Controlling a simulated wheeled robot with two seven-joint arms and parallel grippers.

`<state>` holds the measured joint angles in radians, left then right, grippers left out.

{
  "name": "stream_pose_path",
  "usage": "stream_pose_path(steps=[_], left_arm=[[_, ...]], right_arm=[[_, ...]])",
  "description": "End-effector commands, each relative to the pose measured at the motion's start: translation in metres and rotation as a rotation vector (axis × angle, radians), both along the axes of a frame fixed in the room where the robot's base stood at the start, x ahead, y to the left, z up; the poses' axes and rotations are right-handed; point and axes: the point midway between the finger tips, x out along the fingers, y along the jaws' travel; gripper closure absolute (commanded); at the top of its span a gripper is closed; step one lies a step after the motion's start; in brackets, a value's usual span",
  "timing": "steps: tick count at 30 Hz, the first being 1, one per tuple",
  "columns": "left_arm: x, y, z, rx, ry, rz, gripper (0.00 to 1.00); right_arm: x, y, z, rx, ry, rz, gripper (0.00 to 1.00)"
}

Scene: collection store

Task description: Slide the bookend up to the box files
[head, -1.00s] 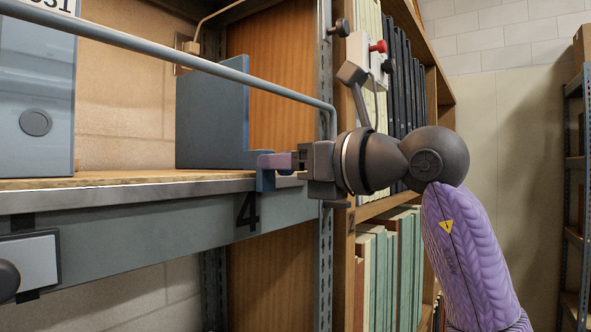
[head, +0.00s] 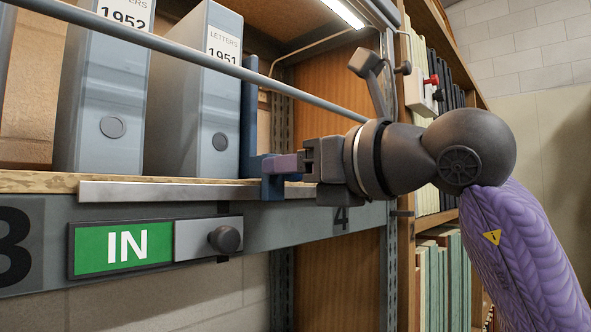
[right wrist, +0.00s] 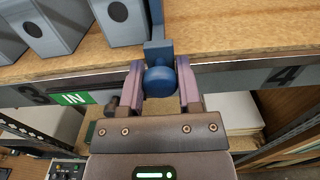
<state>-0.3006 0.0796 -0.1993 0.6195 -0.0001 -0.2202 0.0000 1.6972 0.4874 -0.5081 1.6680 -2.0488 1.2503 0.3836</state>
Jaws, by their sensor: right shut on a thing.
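The blue bookend (head: 249,120) stands upright on the shelf, right beside the grey box file marked 1951 (head: 193,125). I cannot tell for certain whether they touch. A second box file marked 1952 (head: 95,120) stands to its left, with a gap between the files at the front. My right gripper (head: 282,166) is at the shelf's front edge, shut on the bookend's front grip. In the right wrist view the purple fingers flank the round blue knob (right wrist: 160,80), and the bookend's plate rises behind it next to a file. My left gripper is not in view.
A grey rail (head: 215,65) crosses in front of the files, above my gripper. Below the shelf edge are a green IN sign (head: 125,247) and a dark knob (head: 224,239). A bookcase with binders (head: 440,190) stands at right. The shelf right of the bookend is bare.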

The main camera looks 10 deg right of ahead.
Motion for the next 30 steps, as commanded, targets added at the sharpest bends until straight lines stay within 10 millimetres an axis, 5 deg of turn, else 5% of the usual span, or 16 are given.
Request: stream_pose_path(steps=[7, 8, 13, 22, 30], left_arm=[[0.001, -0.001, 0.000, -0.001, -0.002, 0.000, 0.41], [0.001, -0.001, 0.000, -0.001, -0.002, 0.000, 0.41], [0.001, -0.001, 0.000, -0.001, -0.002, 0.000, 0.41], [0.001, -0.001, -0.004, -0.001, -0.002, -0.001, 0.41], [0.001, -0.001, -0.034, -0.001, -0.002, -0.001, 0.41]], right_arm=[[-0.001, 0.000, 0.002, 0.001, -0.005, 0.002, 1.00], [-0.001, 0.000, 0.002, 0.001, -0.005, 0.002, 0.55], [-0.001, 0.000, 0.001, 0.000, -0.004, 0.001, 0.22], [-0.004, -0.003, 0.000, 0.000, -0.004, 0.000, 0.22], [-0.055, -0.043, -0.003, 0.001, -0.007, -0.002, 0.22]])
